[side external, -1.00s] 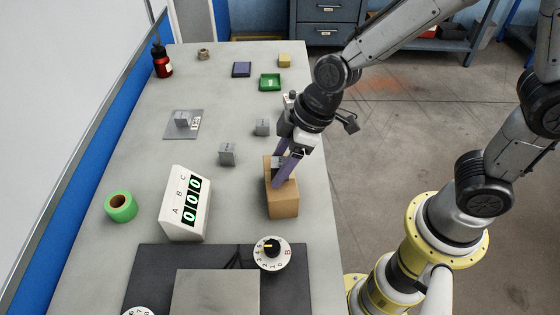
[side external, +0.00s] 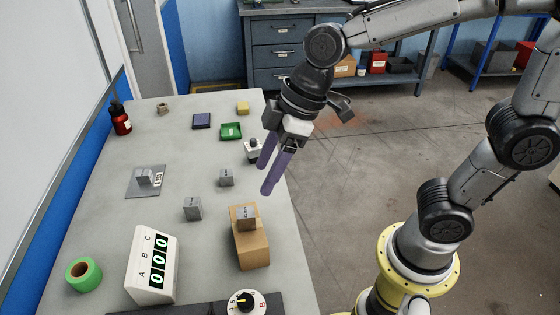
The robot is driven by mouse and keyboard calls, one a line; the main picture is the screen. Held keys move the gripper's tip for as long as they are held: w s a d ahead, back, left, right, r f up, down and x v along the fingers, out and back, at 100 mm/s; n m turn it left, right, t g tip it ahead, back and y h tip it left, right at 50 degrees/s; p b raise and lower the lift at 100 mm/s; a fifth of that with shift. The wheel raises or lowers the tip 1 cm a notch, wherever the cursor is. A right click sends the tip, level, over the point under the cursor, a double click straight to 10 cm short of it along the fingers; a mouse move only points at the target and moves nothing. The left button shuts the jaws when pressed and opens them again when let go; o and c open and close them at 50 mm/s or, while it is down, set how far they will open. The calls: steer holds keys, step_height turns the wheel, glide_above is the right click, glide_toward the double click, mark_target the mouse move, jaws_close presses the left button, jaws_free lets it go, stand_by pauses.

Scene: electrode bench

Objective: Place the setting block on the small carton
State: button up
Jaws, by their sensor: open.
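The small carton (side external: 251,248), a brown box, stands near the right edge of the bench. A small grey block with a pale label, which appears to be the setting block (side external: 246,220), rests on top of the carton. My gripper (side external: 266,179) is above the carton and slightly to its right. Its two purple fingers are apart, empty and clear of the block.
Grey blocks stand on the bench (side external: 193,209) (side external: 226,178) and on a metal plate (side external: 134,190). A display box (side external: 151,265) and green tape roll (side external: 84,274) are in front. A green tray (side external: 231,131) and dark blue pad (side external: 201,121) lie farther back. A dial (side external: 246,302) is at the bottom.

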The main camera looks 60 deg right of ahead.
steer(key=s+d+r+m+t+h, duration=0.1)
steer(key=s+d+m+t+h, duration=0.1)
steer(key=s+d+m, duration=0.7)
steer(key=s+d+h, duration=0.1)
steer(key=s+d, duration=0.1)
steer(key=d, duration=0.3)
steer(key=shift+s+r, duration=0.15)
steer(key=shift+s, duration=0.2)
